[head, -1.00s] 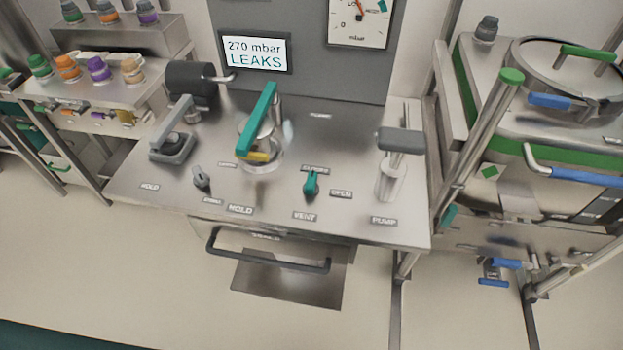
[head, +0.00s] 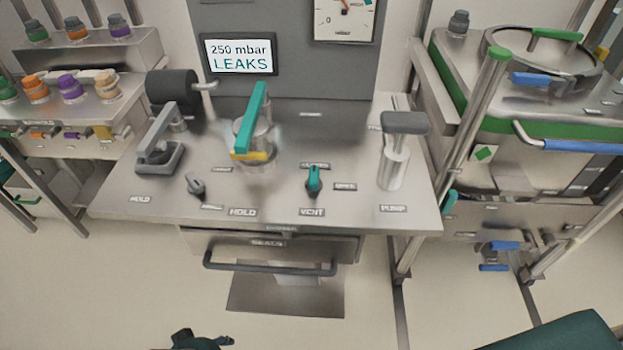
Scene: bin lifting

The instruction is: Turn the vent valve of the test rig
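The vent valve (head: 314,181) is a small teal knob on the steel top of the test rig (head: 270,205), just above the VENT label. Its handle stands roughly upright in the picture, towards the label above it, which read CLOSED a second ago; the OPEN label (head: 345,186) is to its right. The display (head: 238,54) reads 250 mbar LEAKS. A dark piece with teal parts, apparently my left gripper (head: 202,340), shows at the bottom edge, well below the rig top and apart from the valve. Its fingers are mostly cut off. My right gripper is not in view.
A clamp with a teal lever (head: 250,118) stands left of the valve and a grey-handled pump (head: 395,158) right of it. A small grey knob (head: 196,186) is by HOLD. A drawer handle (head: 270,267) juts from the front. A cart with a lidded vessel (head: 555,62) stands right.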

